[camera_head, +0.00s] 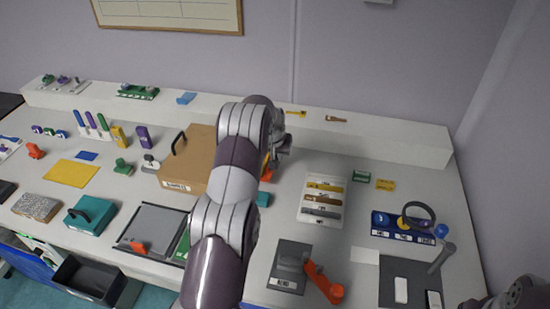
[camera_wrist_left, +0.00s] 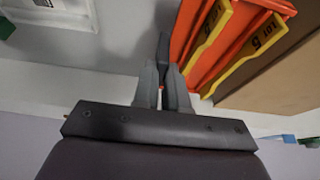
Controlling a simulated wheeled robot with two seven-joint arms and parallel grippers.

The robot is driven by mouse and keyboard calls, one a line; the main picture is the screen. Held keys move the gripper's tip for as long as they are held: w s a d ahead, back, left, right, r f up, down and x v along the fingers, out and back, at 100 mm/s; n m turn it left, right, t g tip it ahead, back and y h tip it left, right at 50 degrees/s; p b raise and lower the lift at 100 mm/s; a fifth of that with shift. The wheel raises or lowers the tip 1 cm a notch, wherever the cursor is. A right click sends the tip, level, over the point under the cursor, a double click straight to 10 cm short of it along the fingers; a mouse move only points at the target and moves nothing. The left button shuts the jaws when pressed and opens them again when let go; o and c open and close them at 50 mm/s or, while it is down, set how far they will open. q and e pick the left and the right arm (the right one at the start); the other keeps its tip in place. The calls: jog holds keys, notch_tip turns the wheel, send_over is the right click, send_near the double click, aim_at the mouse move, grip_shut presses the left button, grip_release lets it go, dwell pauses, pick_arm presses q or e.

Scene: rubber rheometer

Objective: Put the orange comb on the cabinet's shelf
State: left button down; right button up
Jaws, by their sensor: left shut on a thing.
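My left arm crosses the middle of the head view, and its gripper (camera_head: 281,146) is above the back of the bench, right of the brown box. In the left wrist view the gripper's fingers (camera_wrist_left: 165,88) are close together. The orange comb (camera_wrist_left: 187,42) is at the fingertips there, with yellow strips marked LOT and 5 along it. The exact grip point is hard to see. In the head view only small orange parts of the comb (camera_head: 266,174) show beside my arm. The cabinet and its shelf cannot be picked out with certainty.
The brown box (camera_head: 190,160) with a black handle stands left of the gripper. A white rack of coloured strips (camera_head: 311,211) lies to the right. A raised white ledge (camera_head: 400,137) runs along the wall. A dark open bin (camera_head: 75,293) shows below the bench's front left.

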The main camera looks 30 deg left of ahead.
pick_arm(q)
jog(key=shift+w+a+f, duration=0.2)
jog(key=shift+w+a, duration=0.2)
jog(key=shift+w, duration=0.05)
jog(key=shift+a+f, duration=0.1)
jog(key=shift+f, duration=0.2)
notch_tip(320, 180, down, 4)
jog(key=shift+w+r+p, duration=0.1)
jog(key=shift+r+p, duration=0.1)
jog(key=shift+p, duration=0.6)
jog(key=shift+f, duration=0.1)
jog(key=shift+f+b, duration=0.15)
jog(key=shift+b, duration=0.2)
jog(key=c, duration=1.2)
grip_release()
jog(key=shift+o, duration=0.2)
